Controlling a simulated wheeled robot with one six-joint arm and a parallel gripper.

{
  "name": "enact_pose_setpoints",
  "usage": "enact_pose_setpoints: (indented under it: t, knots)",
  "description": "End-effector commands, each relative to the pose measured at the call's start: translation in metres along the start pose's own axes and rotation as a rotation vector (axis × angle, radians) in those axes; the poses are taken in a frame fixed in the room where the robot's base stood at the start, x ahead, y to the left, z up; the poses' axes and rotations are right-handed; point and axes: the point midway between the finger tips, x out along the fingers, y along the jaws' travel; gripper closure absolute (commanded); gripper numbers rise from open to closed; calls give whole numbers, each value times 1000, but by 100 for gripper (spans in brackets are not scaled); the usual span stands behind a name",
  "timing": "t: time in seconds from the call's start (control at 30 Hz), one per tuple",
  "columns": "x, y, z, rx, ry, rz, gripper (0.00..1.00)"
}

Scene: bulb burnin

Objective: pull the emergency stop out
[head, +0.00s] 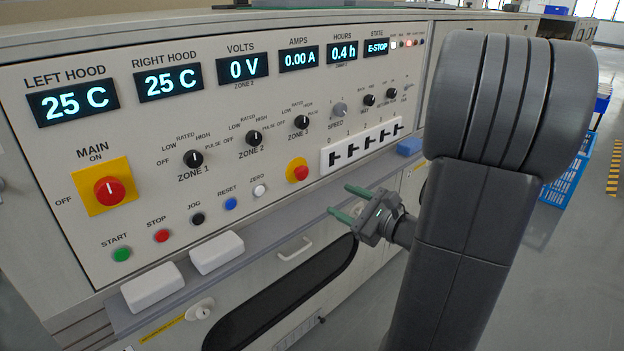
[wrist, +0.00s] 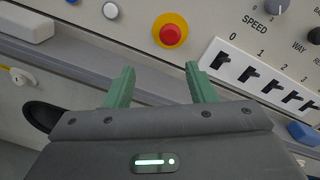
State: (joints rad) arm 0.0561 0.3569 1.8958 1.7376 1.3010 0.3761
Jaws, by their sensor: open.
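The emergency stop is a red mushroom button on a round yellow base (head: 297,170), on the lower middle of the panel. In the wrist view the red button (wrist: 170,35) lies beyond my fingertips, slightly above the gap between them. The state display (head: 376,48) reads E-STOP. My gripper (head: 346,202) is open and empty, its two green fingers apart and pointing at the panel, to the lower right of the button in the head view. In the wrist view my gripper (wrist: 163,78) shows both fingers, touching nothing.
A white slotted selector plate (head: 362,146) sits right of the button. Main switch (head: 108,190) and a row of push buttons (head: 197,218) are to the left. A ledge below holds white blocks (head: 217,252) and a blue block (head: 409,146).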

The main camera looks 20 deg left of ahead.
Motion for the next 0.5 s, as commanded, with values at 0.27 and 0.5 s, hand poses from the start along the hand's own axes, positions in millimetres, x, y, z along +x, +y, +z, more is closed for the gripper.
enact_pose_setpoints:
  t: [0.27,0.5]
  knots:
    - [16,-10,-2,28,-31,-41,49]
    - [55,-10,-1,26,-31,-37,49]
